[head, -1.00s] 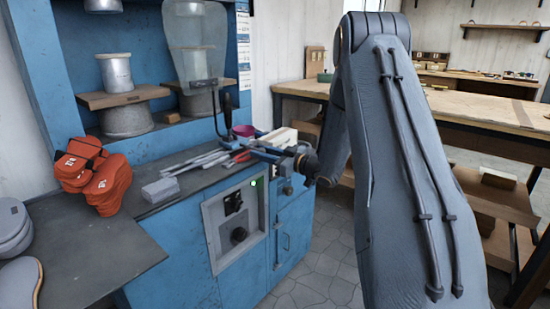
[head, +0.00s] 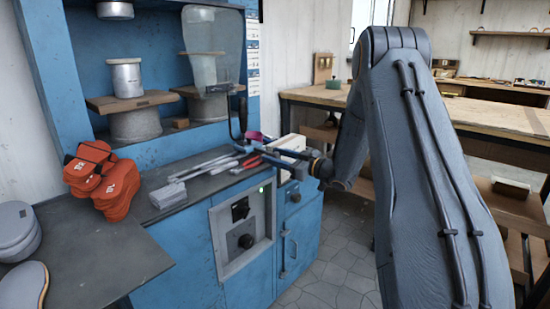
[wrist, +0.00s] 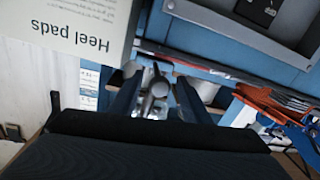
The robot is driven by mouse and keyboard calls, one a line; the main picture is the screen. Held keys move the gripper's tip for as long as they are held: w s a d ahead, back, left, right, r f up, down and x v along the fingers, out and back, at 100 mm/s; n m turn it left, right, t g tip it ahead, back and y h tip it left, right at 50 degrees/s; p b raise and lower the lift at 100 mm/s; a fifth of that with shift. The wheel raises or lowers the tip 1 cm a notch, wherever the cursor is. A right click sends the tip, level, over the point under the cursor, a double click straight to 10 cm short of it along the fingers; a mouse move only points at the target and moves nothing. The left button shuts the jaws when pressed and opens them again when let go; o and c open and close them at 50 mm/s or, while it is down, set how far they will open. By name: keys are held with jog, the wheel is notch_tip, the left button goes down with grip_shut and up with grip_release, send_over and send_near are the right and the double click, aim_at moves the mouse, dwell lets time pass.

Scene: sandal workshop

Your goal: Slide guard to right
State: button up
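The guard (head: 212,50) is a clear, greyish shield hanging in front of the shelves of the blue cabinet in the head view. A thin dark bar with a black handle (head: 243,112) runs down at its right side. My gripper (head: 250,147) is low over the worktop, below the handle and beside the cream box. In the wrist view, the two blue fingers (wrist: 158,88) are spread, with a blurred silvery shape seen between them. Nothing is clearly held. I cannot tell whether a finger touches the handle.
The cream "Heel pads" box (wrist: 75,28) is close to my fingers. Metal tools (head: 205,164), a red-handled tool (head: 249,161) and a grey block (head: 168,195) lie on the worktop. Orange bundles (head: 103,180) sit left. A control panel (head: 240,232) faces front. A wooden bench (head: 465,112) stands right.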

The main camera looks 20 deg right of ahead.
jog(key=v, duration=0.7)
jog(key=shift+s+d, duration=0.25)
jog(key=shift+s, duration=0.1)
